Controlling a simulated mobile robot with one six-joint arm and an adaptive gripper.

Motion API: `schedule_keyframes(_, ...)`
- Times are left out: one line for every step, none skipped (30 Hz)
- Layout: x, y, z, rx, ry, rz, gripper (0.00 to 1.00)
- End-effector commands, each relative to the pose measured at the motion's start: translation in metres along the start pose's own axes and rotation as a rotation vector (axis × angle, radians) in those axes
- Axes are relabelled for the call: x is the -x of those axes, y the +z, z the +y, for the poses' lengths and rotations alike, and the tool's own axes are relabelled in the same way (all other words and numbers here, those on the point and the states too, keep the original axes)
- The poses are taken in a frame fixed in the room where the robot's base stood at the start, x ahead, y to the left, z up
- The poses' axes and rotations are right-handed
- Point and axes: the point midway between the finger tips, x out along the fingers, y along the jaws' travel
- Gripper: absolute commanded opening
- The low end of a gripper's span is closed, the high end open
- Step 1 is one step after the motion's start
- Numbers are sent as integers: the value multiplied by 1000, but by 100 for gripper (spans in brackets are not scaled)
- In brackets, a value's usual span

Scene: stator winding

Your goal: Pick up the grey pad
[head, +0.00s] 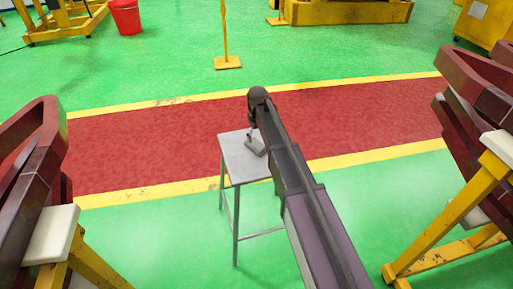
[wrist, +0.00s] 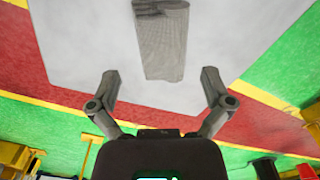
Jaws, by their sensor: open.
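The grey pad (wrist: 163,50) lies on the pale top of a small stool (wrist: 80,50). In the wrist view it is an upright grey block shape with a ribbed texture, its upper end cut off by the frame. My gripper (wrist: 161,84) is open, with its two fingers spread wide and nothing between them. The pad lies just beyond the fingertips, roughly centred between them. In the head view my arm reaches over the stool (head: 235,160), and the pad (head: 257,148) shows small on its top, partly hidden by my arm.
Dark red stator parts on yellow stands are at the left (head: 35,150) and right (head: 480,110). A yellow post (head: 226,62) and a red bucket (head: 126,17) stand farther back. The red floor strip around the stool is clear.

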Motion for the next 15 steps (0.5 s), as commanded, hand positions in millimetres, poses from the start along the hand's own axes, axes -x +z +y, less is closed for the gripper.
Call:
schedule_keyframes(-5,0,0,0,0,0,100)
schedule_keyframes(-6,-1,0,0,0,0,100)
schedule_keyframes(-9,-1,0,0,0,0,100)
schedule_keyframes(-12,-1,0,0,0,0,100)
schedule_keyframes(-14,-2,-1,0,0,0,100)
schedule_keyframes(-17,-2,-1,0,0,0,100)
schedule_keyframes(-20,-2,-1,0,0,0,100)
schedule_keyframes(-22,-2,-1,0,0,0,100)
schedule_keyframes(-25,-3,-1,0,0,0,100)
schedule_keyframes(-27,-3,-1,0,0,0,100)
schedule_keyframes(-30,-3,-1,0,0,0,100)
schedule_keyframes(-33,-4,-2,0,0,0,100)
schedule_keyframes(-35,-4,-2,0,0,0,100)
schedule_keyframes(-37,-4,-2,1,0,0,100)
schedule_keyframes(-40,-4,-2,1,0,0,100)
